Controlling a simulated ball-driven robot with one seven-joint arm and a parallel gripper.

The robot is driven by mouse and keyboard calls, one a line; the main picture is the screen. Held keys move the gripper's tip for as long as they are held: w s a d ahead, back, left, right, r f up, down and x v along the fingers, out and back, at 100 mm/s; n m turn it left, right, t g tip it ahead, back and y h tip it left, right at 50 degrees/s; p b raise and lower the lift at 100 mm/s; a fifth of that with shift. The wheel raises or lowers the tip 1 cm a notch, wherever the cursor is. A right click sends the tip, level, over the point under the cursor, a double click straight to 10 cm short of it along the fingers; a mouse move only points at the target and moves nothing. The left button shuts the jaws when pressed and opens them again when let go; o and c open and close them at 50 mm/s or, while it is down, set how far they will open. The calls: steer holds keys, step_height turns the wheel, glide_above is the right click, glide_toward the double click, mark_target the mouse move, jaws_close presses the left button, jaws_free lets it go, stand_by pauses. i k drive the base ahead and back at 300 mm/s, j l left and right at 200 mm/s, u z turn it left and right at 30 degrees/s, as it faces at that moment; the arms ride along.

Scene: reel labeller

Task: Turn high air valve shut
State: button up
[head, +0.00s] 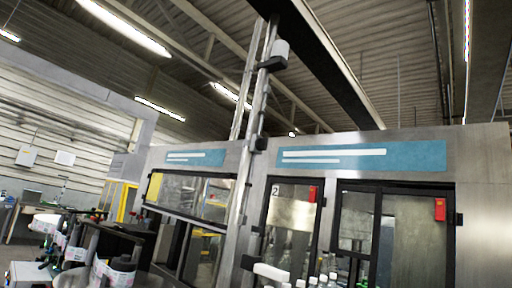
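I cannot make out the high air valve for certain. A tall metal pole (247,165) rises in the middle of the head view, slightly tilted, in front of the machine. Near its top a white cylindrical part (281,49) sits by a black bracket (271,64). More black fittings sit lower on the pole. Whether any of these is the valve, and whether it is open or shut, does not show. My gripper does not show in this view.
The steel machine (483,190) with blue label panels (362,156) and dark-framed glass doors (293,228) fills the right and middle. White-capped bottles (312,281) stand at the bottom. Label reels (118,273) are at lower left. A dark overhead beam (335,72) crosses above.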

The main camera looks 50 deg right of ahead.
mark_target(261, 143)
steer(key=i+l, duration=0.1)
steer(key=l, duration=0.35)
steer(key=i+l+u, duration=0.15)
steer(key=l, duration=0.7)
steer(key=i+l+u, duration=0.15)
steer(key=l, duration=0.35)
